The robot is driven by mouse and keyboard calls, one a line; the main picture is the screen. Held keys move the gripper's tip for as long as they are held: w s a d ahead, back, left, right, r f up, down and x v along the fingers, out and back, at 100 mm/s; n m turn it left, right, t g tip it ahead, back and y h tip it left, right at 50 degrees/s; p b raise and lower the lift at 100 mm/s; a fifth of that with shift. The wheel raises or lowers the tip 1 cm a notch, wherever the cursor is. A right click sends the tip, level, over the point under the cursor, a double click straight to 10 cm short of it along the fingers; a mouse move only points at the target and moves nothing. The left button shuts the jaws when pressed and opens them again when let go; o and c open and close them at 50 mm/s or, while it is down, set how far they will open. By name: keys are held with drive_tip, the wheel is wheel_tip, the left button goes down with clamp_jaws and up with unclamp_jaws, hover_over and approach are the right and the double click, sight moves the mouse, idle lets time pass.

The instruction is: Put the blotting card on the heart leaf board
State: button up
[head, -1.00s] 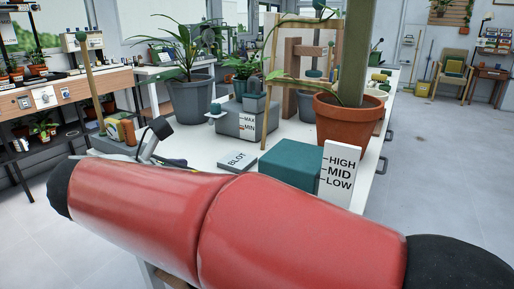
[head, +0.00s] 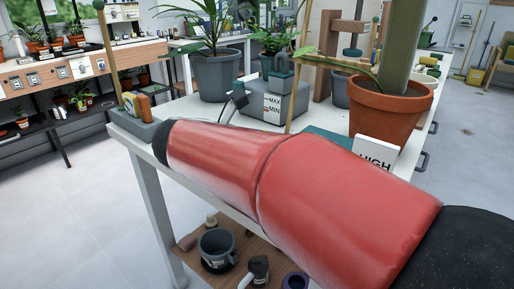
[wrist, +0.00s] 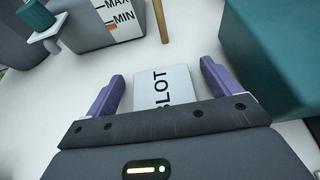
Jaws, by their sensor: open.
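The blotting card (wrist: 168,88), white with BLOT in dark letters, lies on the white table in the wrist view. My gripper (wrist: 161,76) is open, with one purple finger to each side of the card. The near end of the card is hidden behind the gripper body, and I cannot tell whether the fingers touch it. In the head view the card and my fingers are hidden behind my red arm. I cannot make out for sure which thing is the heart leaf board.
A teal block (wrist: 275,50) stands close right of my gripper. A grey MAX/MIN box (head: 272,100) is behind it, with a thin wooden stake (wrist: 160,20) near. A terracotta pot (head: 390,110) and a HIGH sign (head: 375,155) stand at right. A grey pot (head: 218,75) is further back.

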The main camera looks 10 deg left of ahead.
drive_tip(key=shift+w+d, duration=0.1)
drive_tip(key=shift+c, duration=0.3)
drive_tip(key=c, duration=1.1)
